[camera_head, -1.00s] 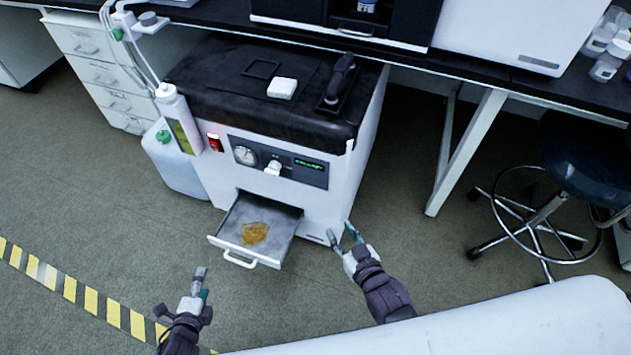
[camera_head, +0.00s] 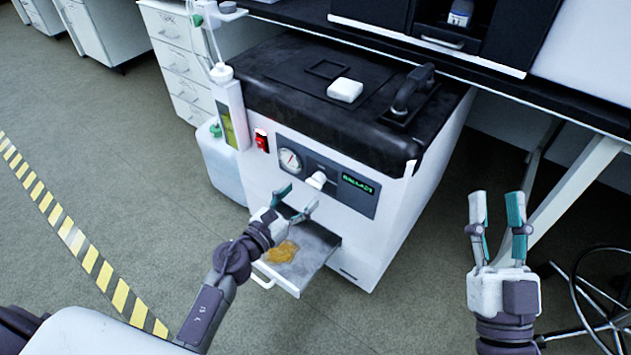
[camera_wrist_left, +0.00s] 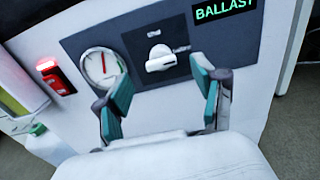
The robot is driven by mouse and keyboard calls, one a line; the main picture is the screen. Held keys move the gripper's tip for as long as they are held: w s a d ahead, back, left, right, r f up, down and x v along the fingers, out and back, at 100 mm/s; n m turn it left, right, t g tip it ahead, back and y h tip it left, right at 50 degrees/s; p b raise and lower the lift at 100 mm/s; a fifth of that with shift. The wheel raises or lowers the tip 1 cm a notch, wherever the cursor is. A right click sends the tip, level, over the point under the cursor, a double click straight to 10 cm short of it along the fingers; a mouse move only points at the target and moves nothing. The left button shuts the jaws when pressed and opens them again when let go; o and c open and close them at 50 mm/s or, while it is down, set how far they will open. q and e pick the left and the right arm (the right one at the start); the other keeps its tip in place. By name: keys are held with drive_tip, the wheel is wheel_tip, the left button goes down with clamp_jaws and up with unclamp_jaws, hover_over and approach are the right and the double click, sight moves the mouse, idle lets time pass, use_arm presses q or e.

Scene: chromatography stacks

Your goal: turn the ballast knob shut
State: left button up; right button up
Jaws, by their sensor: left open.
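The ballast knob (camera_head: 316,180) is a small white knob on the dark front panel of the white pump cabinet, between a round gauge and a green display reading BALLAST. In the left wrist view the knob (camera_wrist_left: 160,59) has its bar lying roughly level, slightly tilted. My left gripper (camera_head: 295,198) is open in front of the panel, just below and left of the knob. In the left wrist view its fingers (camera_wrist_left: 163,92) stand apart below the knob, which shows between them, untouched. My right gripper (camera_head: 498,215) is open and empty, right of the cabinet.
An open drawer (camera_head: 318,262) with an amber stain juts out under my left gripper. A lit red switch (camera_head: 261,141) and the gauge (camera_head: 290,160) sit left of the knob. A bench leg (camera_head: 575,190) and a stool (camera_head: 600,300) stand at the right.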

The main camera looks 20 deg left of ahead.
sight(312, 185)
use_arm(q)
drive_tip(key=x, duration=0.4)
drive_tip(key=shift+w+d, duration=0.1)
drive_tip(key=shift+w, duration=0.25)
drive_tip(key=shift+w+d, duration=0.25)
drive_tip(key=shift+w, duration=0.4)
use_arm(e)
drive_tip(key=shift+s+r+t, duration=0.3)
drive_tip(key=shift+r, duration=0.05)
use_arm(q)
drive_tip(key=shift+c, duration=0.4)
drive_tip(key=c, duration=1.1)
